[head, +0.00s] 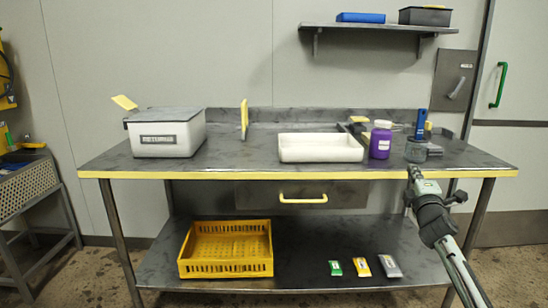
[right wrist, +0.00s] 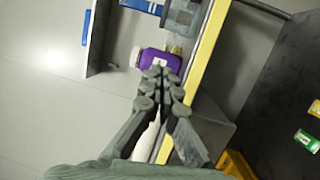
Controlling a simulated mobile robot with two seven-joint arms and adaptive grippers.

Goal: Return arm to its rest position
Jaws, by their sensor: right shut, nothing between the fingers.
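My right arm comes in from the lower right in the head view. Its gripper (head: 412,172) is in front of the table's right front edge, by the grey container (head: 415,150). In the right wrist view the fingers (right wrist: 160,75) are together with nothing between them. The purple jar (right wrist: 157,61) shows just beyond the fingertips there; in the head view it stands upright on the table, left of the gripper. My left gripper is in neither view.
The steel table (head: 240,160) has a yellow front edge. It bears a lidded white box (head: 166,137) and a white tray (head: 320,148). A yellow crate (head: 226,270) and several small packets stand on the lower shelf. A wall shelf (head: 370,28) hangs above.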

